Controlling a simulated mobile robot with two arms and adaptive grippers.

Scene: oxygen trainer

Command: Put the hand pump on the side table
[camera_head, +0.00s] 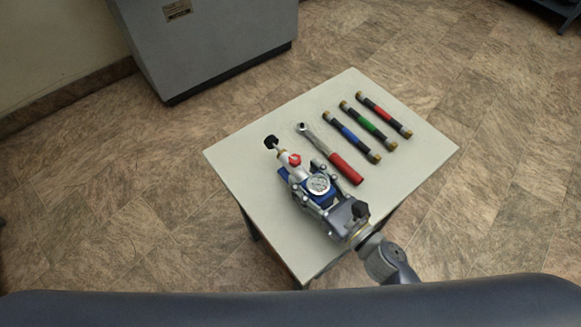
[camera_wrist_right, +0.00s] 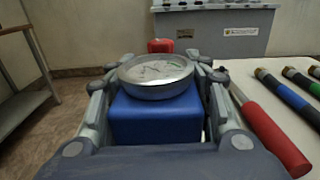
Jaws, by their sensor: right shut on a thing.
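The hand pump (camera_head: 292,160) has a blue body, a round dial gauge, a red knob and a black-tipped rod. It is over the left part of the white side table (camera_head: 240,167); I cannot tell whether it rests on the top or hangs just above. My right gripper (camera_head: 313,192) reaches in from the table's front edge and is shut on the pump, its fingers on both sides of the blue body. In the right wrist view the gauge (camera_wrist_right: 156,72) and blue block (camera_wrist_right: 155,118) sit between the fingers. My left gripper is out of view.
A red-handled ratchet wrench (camera_head: 343,168) lies close to the pump's right. Blue (camera_head: 350,136), green (camera_head: 368,126) and red (camera_head: 384,114) banded cylinders lie farther right. A grey cabinet (camera_head: 215,45) stands behind. The table's right front area is bare.

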